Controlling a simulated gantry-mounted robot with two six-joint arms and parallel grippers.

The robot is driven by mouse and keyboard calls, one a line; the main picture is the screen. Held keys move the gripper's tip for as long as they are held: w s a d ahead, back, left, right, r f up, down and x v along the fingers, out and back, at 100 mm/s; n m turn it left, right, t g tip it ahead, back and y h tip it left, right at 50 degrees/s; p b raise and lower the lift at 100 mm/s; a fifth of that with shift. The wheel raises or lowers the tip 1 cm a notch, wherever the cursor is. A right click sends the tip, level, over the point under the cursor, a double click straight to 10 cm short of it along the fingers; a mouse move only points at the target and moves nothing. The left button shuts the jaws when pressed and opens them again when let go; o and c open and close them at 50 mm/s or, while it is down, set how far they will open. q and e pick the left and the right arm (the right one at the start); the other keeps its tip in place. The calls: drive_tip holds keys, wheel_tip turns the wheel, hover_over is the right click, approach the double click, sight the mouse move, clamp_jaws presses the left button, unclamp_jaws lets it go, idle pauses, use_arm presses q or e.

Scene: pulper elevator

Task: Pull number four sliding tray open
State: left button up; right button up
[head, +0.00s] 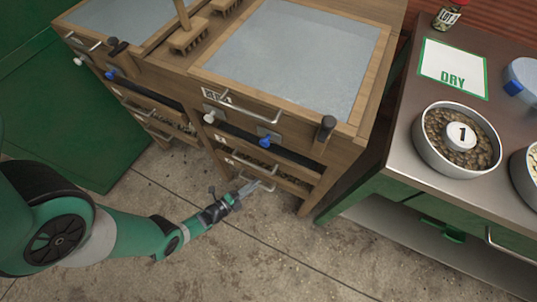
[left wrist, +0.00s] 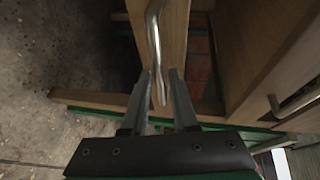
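A wooden cabinet (head: 268,142) holds stacked sliding trays with metal bar handles. The lowest tray front on its right-hand stack (head: 258,172) has a small white label, too small to read surely. My left gripper (head: 251,186) is low in front of this tray, at its handle (head: 262,184). In the left wrist view the gripper (left wrist: 159,73) is open, and a curved metal handle (left wrist: 154,40) runs down between its fingers. Whether a finger touches the handle I cannot tell. The tray looks shut or nearly so. My right gripper is not in view.
A metal-topped counter (head: 395,150) with a bowl of beans marked 1 (head: 458,138) stands to the right. A green panel (head: 75,120) is at the left. The concrete floor (head: 270,245) in front of the cabinet is clear.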

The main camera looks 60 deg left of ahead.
use_arm(q)
drive_tip(key=shift+x, duration=0.85)
drive_tip(key=shift+s, duration=0.1)
drive_tip(key=shift+s, duration=0.1)
clamp_jaws()
idle(0.6)
